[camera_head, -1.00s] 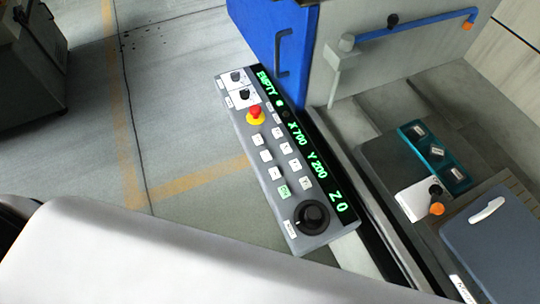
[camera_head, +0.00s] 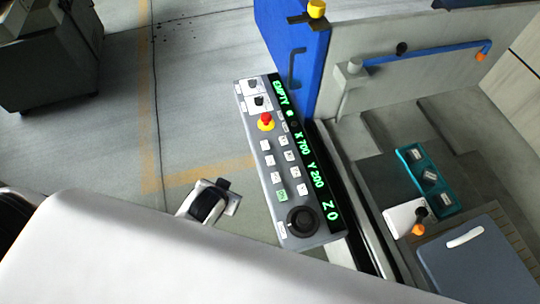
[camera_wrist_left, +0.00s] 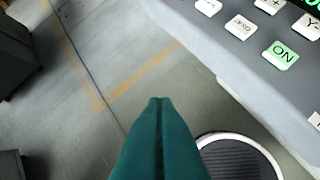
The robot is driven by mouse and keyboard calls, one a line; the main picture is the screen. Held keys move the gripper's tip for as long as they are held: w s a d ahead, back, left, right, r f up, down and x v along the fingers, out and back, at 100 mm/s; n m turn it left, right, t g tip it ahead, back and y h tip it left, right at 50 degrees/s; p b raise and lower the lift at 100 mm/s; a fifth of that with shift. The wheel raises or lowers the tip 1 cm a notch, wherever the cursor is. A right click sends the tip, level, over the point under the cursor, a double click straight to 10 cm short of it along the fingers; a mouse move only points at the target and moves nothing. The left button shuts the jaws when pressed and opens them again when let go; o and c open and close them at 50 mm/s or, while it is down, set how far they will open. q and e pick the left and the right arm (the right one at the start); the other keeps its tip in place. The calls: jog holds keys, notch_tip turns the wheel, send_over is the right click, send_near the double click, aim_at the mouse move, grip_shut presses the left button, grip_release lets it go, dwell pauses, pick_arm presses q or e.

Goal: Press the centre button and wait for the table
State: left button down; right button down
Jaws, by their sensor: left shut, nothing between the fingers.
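The grey control panel (camera_head: 262,190) shows in the middle of the head view, tilted, with several small white buttons, a red emergency knob on a yellow base (camera_head: 266,122) and a black dial (camera_head: 301,221). Its display (camera_head: 307,150) reads EMPTY, X 700, Y 200, Z 0 in green. I cannot tell which button is the centre one. My left gripper (camera_wrist_left: 157,101) is shut and empty, its teal fingers apart from the panel; in the head view its wrist is left of the panel. My right gripper is not in view.
To the right, inside the machine, are a teal tray (camera_head: 421,158) and a dark blue board (camera_head: 480,275) with a white handle. A dark cabinet (camera_head: 50,65) stands at the far left. The floor between is open.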

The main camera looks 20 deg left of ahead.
pick_arm(q)
jog(key=w+r+t+y+p, duration=0.1)
jog(key=w+r+t+y, duration=0.1)
jog(key=w+r+t, duration=0.8)
jog(key=w+d+r+m+h, duration=0.7)
jog(key=d+r+m+h, duration=0.3)
jog(key=d+r+h, duration=0.15)
jog(key=a+f+m+g, duration=0.2)
jog(key=f+g, duration=0.3)
jog(key=f, duration=0.3)
jog(key=a+f+m+g+y, duration=0.1)
jog(key=a+f+m+g, duration=0.1)
jog(key=f+m+g, duration=0.3)
notch_tip(320, 180, down, 3)
jog(key=shift+s+a+f+m+p, duration=0.2)
jog(key=shift+a+m+p, duration=0.1)
jog(key=shift+a, duration=0.05)
